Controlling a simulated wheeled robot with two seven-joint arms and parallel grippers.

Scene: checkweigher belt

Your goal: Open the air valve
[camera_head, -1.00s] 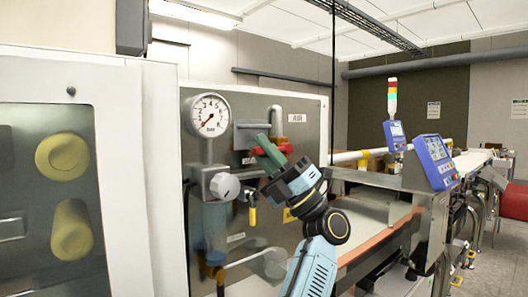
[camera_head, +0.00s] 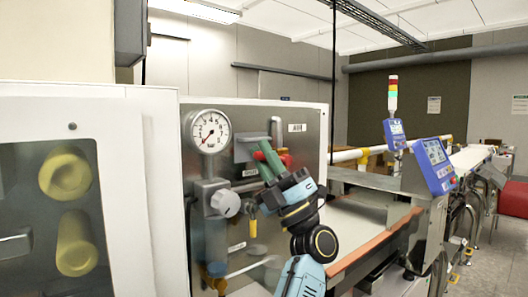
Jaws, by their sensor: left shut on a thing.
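The air valve's red handle (camera_head: 287,158) is on the grey machine panel, below a grey bent pipe (camera_head: 277,128) and the AIR label (camera_head: 297,127). My left gripper (camera_head: 265,152) reaches up to it from the lower right. Its green fingers are shut on the red handle and hide most of it, so the handle's exact angle is hard to tell. A round pressure gauge (camera_head: 210,131) is to the left, its needle pointing to the lower left near the low end of the scale. My right gripper is out of view.
A pale knob (camera_head: 226,203) sticks out below the gauge, with a yellow fitting (camera_head: 252,228) to its right. A white cabinet with a window (camera_head: 118,110) stands at the left. The conveyor (camera_head: 355,222) and a blue screen (camera_head: 434,165) are to the right.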

